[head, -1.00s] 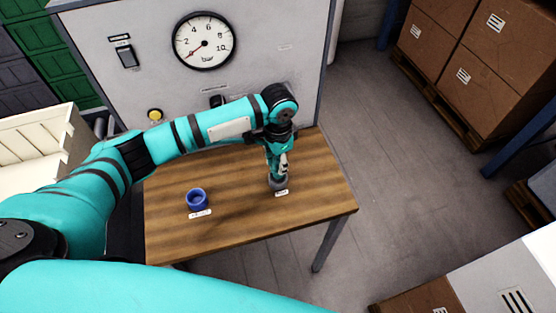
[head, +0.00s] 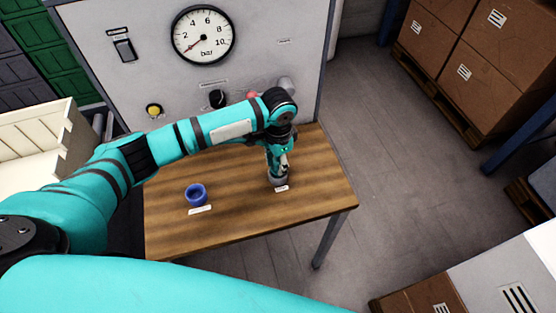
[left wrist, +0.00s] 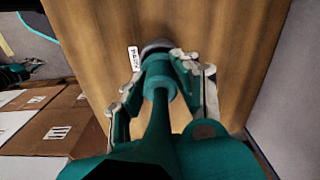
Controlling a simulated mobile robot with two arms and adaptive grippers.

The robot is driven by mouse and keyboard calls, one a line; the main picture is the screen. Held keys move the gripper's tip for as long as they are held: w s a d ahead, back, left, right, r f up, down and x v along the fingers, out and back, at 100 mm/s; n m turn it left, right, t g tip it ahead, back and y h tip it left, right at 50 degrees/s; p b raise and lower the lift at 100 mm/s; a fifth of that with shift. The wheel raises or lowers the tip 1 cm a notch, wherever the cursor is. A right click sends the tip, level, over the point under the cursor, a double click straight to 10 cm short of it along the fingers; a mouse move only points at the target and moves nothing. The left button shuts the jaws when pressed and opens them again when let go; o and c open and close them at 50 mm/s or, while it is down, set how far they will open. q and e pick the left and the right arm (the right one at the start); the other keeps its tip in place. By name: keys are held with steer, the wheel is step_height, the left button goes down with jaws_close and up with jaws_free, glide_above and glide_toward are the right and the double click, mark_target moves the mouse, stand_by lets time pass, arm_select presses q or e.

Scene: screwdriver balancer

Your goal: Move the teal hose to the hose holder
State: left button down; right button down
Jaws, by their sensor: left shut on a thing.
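The teal hose (left wrist: 158,88) is between the two fingers of my left gripper (left wrist: 160,90) in the left wrist view. The gripper is shut on it. The hose's end points down at a grey round holder (left wrist: 157,46) with a white label on the wooden table; I cannot tell whether it sits inside. In the head view my left gripper (head: 277,161) stands upright right above the grey holder (head: 278,181), and the hose is mostly hidden by it. My right gripper is not in view.
A blue ring-shaped holder (head: 196,194) with a label stands left on the wooden table (head: 250,217). Behind the table is a grey panel (head: 270,50) with a gauge (head: 203,37), a switch and knobs. Cardboard boxes (head: 465,60) stand at the right. The table's front is clear.

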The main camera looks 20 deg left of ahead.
mark_target(278, 160)
arm_select(q)
steer(key=shift+f, duration=0.65)
steer(key=c, duration=0.9)
jaws_free()
step_height(278, 160, up, 12)
